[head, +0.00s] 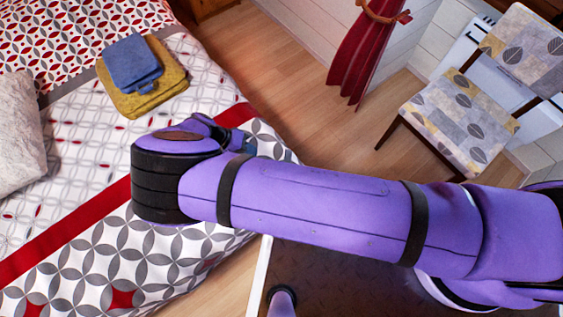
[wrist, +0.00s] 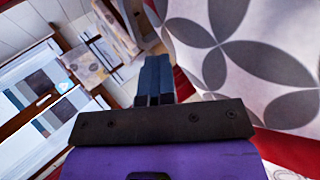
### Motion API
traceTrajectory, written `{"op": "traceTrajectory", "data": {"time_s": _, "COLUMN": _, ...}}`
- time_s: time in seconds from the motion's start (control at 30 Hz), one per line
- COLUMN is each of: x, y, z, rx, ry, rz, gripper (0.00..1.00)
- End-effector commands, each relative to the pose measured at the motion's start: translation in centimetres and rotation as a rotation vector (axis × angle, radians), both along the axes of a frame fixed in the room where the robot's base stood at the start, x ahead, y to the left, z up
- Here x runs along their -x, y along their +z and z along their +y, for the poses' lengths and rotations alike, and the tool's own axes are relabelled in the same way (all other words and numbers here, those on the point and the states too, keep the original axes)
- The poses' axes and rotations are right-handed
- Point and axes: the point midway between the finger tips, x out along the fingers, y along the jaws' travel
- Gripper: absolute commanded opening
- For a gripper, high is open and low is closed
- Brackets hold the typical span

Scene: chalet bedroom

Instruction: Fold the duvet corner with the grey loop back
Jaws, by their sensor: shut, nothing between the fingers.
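The duvet (head: 85,265), with grey and white leaf shapes and red bands, covers the bed on the left of the head view. My arm crosses its right edge and hides part of it. In the wrist view the duvet (wrist: 265,60) hangs close on the right, beside the fingers. My gripper (wrist: 156,65) is shut, with its dark blue fingers together and no cloth between them. In the head view the gripper is mostly hidden behind my wrist. I cannot see the grey loop in either view, and the corner is not clearly visible.
A blue folded cloth (head: 131,63) lies on a mustard one (head: 160,92) on the bed. A pale cushion (head: 18,135) is at the left. A patterned chair (head: 460,120) and red curtain (head: 360,55) stand beyond clear wooden floor (head: 285,75).

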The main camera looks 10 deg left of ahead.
Motion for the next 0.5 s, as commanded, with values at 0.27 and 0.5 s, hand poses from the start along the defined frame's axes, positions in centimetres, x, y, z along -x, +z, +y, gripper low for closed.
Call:
{"op": "traceTrajectory", "data": {"time_s": 0.27, "x": 0.0, "y": 0.0, "z": 0.2, "rx": 0.012, "ry": 0.001, "rz": -0.002, "gripper": 0.0}}
{"op": "traceTrajectory", "data": {"time_s": 0.5, "x": 0.1, "y": -0.9, "z": 1.3, "rx": 0.087, "ry": 0.001, "rz": -0.006, "gripper": 0.0}}
